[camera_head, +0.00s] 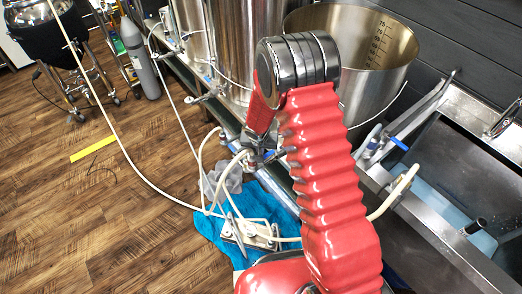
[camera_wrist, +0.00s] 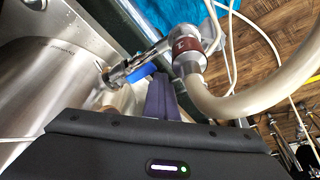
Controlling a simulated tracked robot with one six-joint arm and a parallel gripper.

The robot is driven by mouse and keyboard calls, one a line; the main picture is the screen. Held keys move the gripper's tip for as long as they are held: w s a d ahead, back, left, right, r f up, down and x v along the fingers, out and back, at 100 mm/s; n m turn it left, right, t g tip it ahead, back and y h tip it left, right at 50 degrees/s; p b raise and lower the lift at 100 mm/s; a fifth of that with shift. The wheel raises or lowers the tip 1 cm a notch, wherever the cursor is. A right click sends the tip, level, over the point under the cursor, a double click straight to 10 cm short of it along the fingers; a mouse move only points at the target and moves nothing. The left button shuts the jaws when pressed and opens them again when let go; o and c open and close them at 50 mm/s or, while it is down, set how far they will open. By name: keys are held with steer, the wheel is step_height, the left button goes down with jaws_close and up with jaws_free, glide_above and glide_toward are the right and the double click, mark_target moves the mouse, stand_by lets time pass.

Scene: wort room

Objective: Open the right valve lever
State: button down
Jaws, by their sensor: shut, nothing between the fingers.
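A metal valve (camera_wrist: 118,74) with a blue lever (camera_wrist: 143,71) shows in the wrist view, fixed to a shiny steel kettle (camera_wrist: 45,80). A clear hose (camera_wrist: 265,97) joins it through a fitting with a brown-red band (camera_wrist: 187,45). My gripper (camera_wrist: 160,82) is shut and empty. Its dark fingertips are just below the blue lever in the picture; I cannot tell whether they touch it. In the head view my red arm covers the gripper's fingers and most of this valve.
In the head view, an open steel pot (camera_head: 375,50) stands behind my arm, and a steel sink (camera_head: 440,190) is at the right. Hoses, a blue cloth (camera_head: 215,228) and a small pump (camera_head: 245,232) lie on the floor. The wooden floor (camera_head: 90,200) at left is mostly clear.

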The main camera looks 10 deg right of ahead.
steer(key=shift+s+d+f, duration=0.15)
steer(key=shift+s+d, duration=0.1)
steer(key=shift+s, duration=0.15)
steer(key=shift+d+r, duration=0.1)
steer(key=shift+r, duration=0.5)
steer(key=w+d+v, duration=0.1)
steer(key=v, duration=0.7)
steer(key=shift+d+r, duration=0.25)
steer(key=shift+r, duration=0.2)
steer(key=shift+s, duration=0.2)
steer(key=s+d+r, duration=0.2)
steer(key=s+r, duration=0.3)
steer(key=r, duration=0.5)
steer(key=s+d+r, duration=0.3)
steer(key=s+r, duration=0.2)
steer(key=r, duration=0.6)
steer(key=s+r+n+t, duration=0.1)
steer(key=s+r, duration=0.3)
steer(key=s, duration=0.6)
steer(key=s+r+n, duration=0.1)
steer(key=s+r, duration=0.4)
steer(key=s, duration=0.5)
steer(key=shift+s+r+n+t+y, duration=0.25)
steer(key=shift+r+n+t+y, duration=0.1)
steer(key=shift+n+t+y, duration=0.05)
